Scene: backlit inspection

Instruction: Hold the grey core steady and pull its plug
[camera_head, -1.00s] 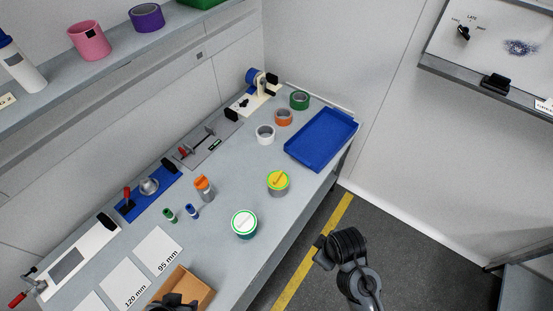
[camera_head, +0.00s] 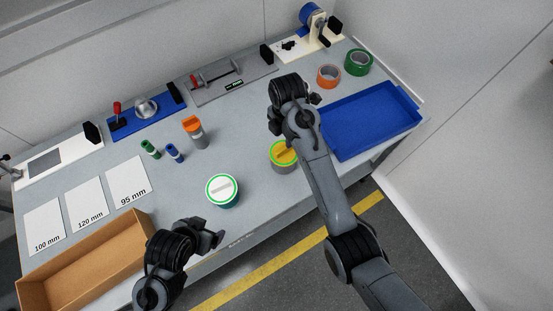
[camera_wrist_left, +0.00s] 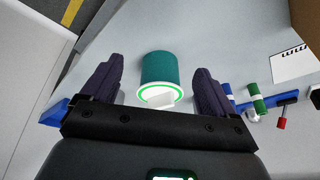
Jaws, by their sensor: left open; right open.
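The grey core (camera_head: 289,168) stands upright on the bench in the head view, with a yellow, green-rimmed plug (camera_head: 283,152) seated in its top. My right arm partly covers its right side. My right gripper (camera_head: 302,104) is open above the bench, beyond the core in the picture; its fingers are mostly hidden by the wrist. My left gripper (camera_head: 207,234) is open and empty near the bench's front edge, below a teal core (camera_head: 224,203) with a white plug. In the left wrist view, this teal core (camera_wrist_left: 159,68) shows between the open fingers (camera_wrist_left: 155,92), apart from them.
A cardboard box (camera_head: 133,216) and size cards lie at front left.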

